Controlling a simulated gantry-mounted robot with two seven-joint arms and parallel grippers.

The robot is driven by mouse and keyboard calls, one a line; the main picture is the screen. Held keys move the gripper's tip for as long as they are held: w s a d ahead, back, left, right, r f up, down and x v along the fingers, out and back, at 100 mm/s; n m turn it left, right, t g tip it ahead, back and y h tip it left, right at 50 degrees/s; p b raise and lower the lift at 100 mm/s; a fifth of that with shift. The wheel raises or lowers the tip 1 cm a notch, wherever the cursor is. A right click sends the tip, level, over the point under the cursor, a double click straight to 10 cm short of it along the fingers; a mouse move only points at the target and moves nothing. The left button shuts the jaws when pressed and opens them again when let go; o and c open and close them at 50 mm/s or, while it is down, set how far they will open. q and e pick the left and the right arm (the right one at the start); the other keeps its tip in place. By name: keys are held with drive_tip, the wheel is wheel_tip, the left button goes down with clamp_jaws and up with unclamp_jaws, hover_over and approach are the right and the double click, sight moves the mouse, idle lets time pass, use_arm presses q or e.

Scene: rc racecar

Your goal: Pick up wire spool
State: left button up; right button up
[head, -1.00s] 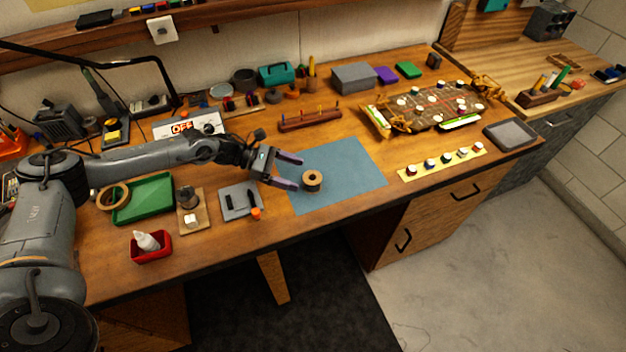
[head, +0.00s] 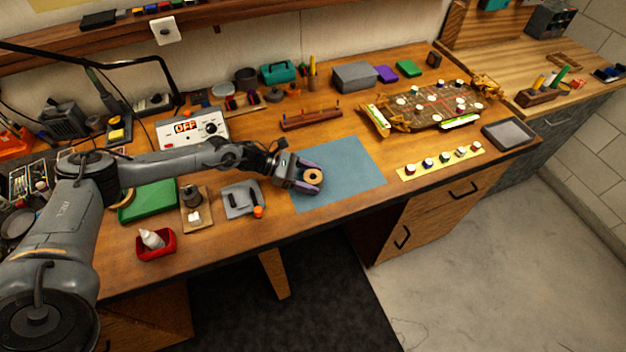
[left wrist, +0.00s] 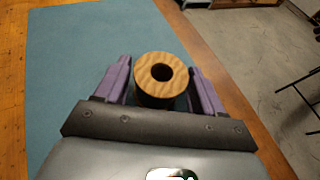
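The wire spool (head: 313,177) is a small upright reel with a tan top and a dark centre hole, standing on the blue mat (head: 345,178). In the left wrist view the spool (left wrist: 147,77) sits between the two purple fingers of my left gripper (left wrist: 164,82). In the head view my left gripper (head: 312,178) is open around the spool, low at the mat. The spool's lower part is partly hidden. My right gripper is not in view.
A grey tray (head: 241,200) and an orange cap (head: 258,212) lie left of the mat. A brown rack (head: 310,119) stands behind it. A yellow strip with several small pots (head: 441,163) lies to the right. The table's front edge is close to the mat.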

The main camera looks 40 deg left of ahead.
use_arm(q)
drive_tip(key=c, duration=0.7)
drive_tip(key=shift+r, duration=0.1)
drive_tip(key=shift+c, duration=0.2)
